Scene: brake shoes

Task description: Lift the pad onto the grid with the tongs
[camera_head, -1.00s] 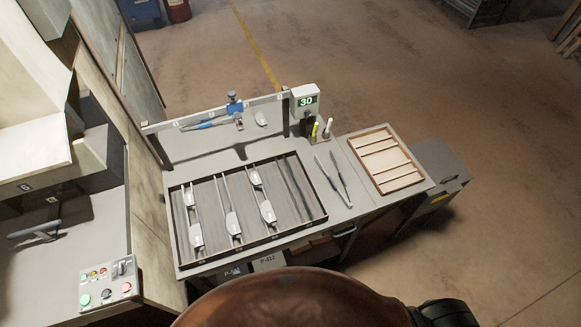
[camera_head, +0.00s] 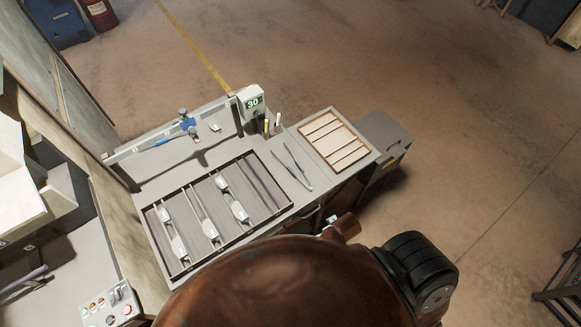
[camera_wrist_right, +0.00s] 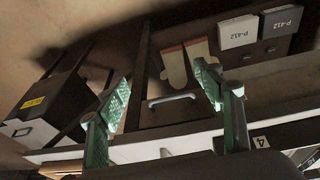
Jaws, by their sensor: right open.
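The tongs (camera_head: 297,166) lie on the bench top, between a dark compartment tray (camera_head: 262,222) and a light wooden slatted frame (camera_head: 345,168), which looks like the grid. Several pale pads, one of them here (camera_head: 239,211), lie in the tray's left and middle compartments; the right compartments look empty of pads. My right gripper (camera_wrist_right: 162,78) has green fingers spread wide with nothing between them. It is in front of the bench, near its front edge. It is hidden in the head view. My left gripper is in neither view.
A rail with a blue clamp (camera_head: 188,125) and a display reading 30 (camera_head: 252,102) stand behind the tray. Pens stand beside the display. A shelf under the bench holds gloves (camera_wrist_right: 174,68) and boxes (camera_wrist_right: 238,32). A button panel (camera_head: 108,306) is at lower left. A grey cabinet (camera_head: 385,138) stands to the right.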

